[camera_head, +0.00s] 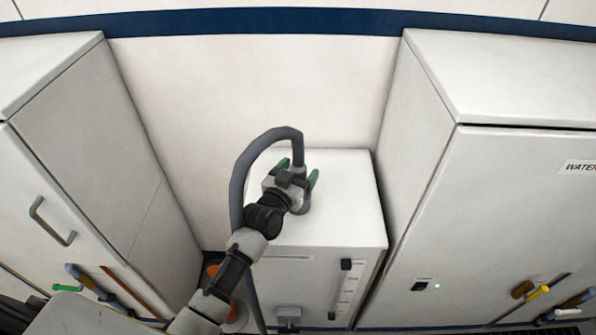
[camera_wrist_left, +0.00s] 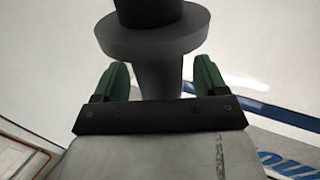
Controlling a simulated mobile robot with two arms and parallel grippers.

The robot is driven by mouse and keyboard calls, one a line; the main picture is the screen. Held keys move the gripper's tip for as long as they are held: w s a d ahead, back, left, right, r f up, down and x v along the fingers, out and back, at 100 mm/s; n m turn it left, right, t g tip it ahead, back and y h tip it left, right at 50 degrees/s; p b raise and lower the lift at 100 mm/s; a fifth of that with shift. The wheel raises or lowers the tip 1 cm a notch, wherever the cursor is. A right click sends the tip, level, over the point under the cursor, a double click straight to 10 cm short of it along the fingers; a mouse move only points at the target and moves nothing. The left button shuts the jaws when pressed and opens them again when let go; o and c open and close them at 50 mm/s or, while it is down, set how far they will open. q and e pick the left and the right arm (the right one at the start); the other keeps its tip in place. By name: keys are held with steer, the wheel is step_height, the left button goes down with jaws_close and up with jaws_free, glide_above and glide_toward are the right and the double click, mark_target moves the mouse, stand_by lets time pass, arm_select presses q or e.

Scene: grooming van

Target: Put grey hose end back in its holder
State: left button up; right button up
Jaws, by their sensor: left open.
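The grey hose (camera_head: 247,160) rises from the lower left, arches over and comes down to the top of a low white cabinet. In the left wrist view, the hose end (camera_wrist_left: 152,42) shows as a dark, wide collar with a narrower stem below it. My left gripper (camera_head: 298,172) is open above the cabinet, its green fingers on either side of the hose. A grey, round-based piece (camera_head: 303,205) shows just beside the gripper on the cabinet top; I cannot tell whether it is the holder or part of the hose end. My right gripper is not in view.
The low white cabinet (camera_head: 345,215) stands between a tall left cabinet (camera_head: 95,130) with a bar handle and a larger right cabinet (camera_head: 520,80) marked "WATER". Its top is otherwise clear. Tools with coloured handles (camera_head: 537,293) show low at the right.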

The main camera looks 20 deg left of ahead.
arm_select(q)
steer(key=shift+s+f, duration=0.1)
steer(key=s+a+f+g+y+b, duration=0.15)
steer(key=s+g, duration=0.35)
steer(key=s, duration=0.7)
steer(key=s+a+f+g+y, duration=0.1)
steer(key=s+f+g, duration=0.25)
steer(key=s, duration=0.75)
steer(key=s+a+f+g+y, duration=0.15)
steer(key=s+g, duration=0.45)
steer(key=s, duration=0.6)
step_height(320, 180, down, 27)
steer(key=s+a+f+g, duration=0.2)
steer(key=s+f, duration=1.4)
steer(key=shift+a+h, duration=0.2)
steer(key=shift+h, duration=0.1)
